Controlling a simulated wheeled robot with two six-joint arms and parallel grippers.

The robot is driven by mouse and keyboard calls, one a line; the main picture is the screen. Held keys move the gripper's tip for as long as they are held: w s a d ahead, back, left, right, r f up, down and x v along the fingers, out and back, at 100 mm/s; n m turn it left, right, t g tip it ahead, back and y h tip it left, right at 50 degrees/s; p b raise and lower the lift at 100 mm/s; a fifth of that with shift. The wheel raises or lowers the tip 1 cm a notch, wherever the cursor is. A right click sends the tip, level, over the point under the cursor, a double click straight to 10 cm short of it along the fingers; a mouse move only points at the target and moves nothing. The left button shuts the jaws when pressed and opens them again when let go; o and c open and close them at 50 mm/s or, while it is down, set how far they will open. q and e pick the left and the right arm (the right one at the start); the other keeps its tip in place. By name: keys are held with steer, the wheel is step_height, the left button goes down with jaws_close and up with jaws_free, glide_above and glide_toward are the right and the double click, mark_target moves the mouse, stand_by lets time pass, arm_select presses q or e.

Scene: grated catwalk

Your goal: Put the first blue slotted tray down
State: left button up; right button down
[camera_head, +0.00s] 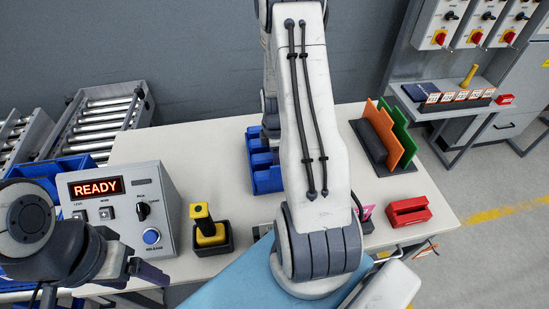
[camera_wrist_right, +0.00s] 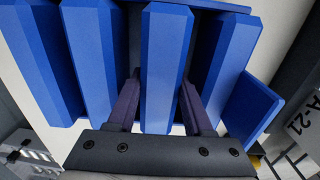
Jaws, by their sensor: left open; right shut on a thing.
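The blue slotted tray (camera_head: 262,172) is over the far middle of the white table, partly hidden behind my right arm. I cannot tell whether it touches the tabletop. In the right wrist view the tray's thick blue slats (camera_wrist_right: 215,70) fill the upper part. My right gripper (camera_wrist_right: 160,88) has one finger on each side of a middle slat and is shut on it. That gripper is hidden by its arm in the head view. My left gripper (camera_head: 150,270) is open and empty at the lower left, in front of the control box.
A control box (camera_head: 120,212) reading READY and a yellow-handled black holder (camera_head: 210,237) stand left on the table (camera_head: 180,152). Right are a dark rack (camera_head: 368,145) with orange and green plates and a red block (camera_head: 408,212). A blue bin (camera_head: 55,170) sits by the roller conveyor (camera_head: 100,118).

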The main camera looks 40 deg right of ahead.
steer(key=shift+c, duration=1.5)
jaws_free()
steer(key=shift+f, duration=0.15)
steer(key=shift+r, duration=0.35)
step_height(320, 180, up, 12)
steer(key=b, duration=0.2)
steer(key=s+a+r+m, duration=0.1)
steer(key=a+r, duration=0.1)
steer(key=a, duration=0.8)
steer(key=s+a+r+m, duration=0.1)
steer(key=a+r, duration=0.2)
steer(key=a, duration=0.8)
steer(key=shift+m+y, duration=0.4)
steer(key=s+a, duration=0.2)
steer(key=s+a+r, duration=0.1)
steer(key=s+a, duration=0.1)
steer(key=a, duration=0.1)
steer(key=s+a, duration=0.2)
steer(key=shift+a+r, duration=0.2)
steer(key=shift+a, duration=0.2)
steer(key=s+a+m, duration=0.1)
steer(key=s+a, duration=0.3)
steer(key=s, duration=0.4)
steer(key=shift+s+a+r+m, duration=0.15)
steer(key=shift+s+r+m, duration=0.1)
steer(key=shift+s+m, duration=0.05)
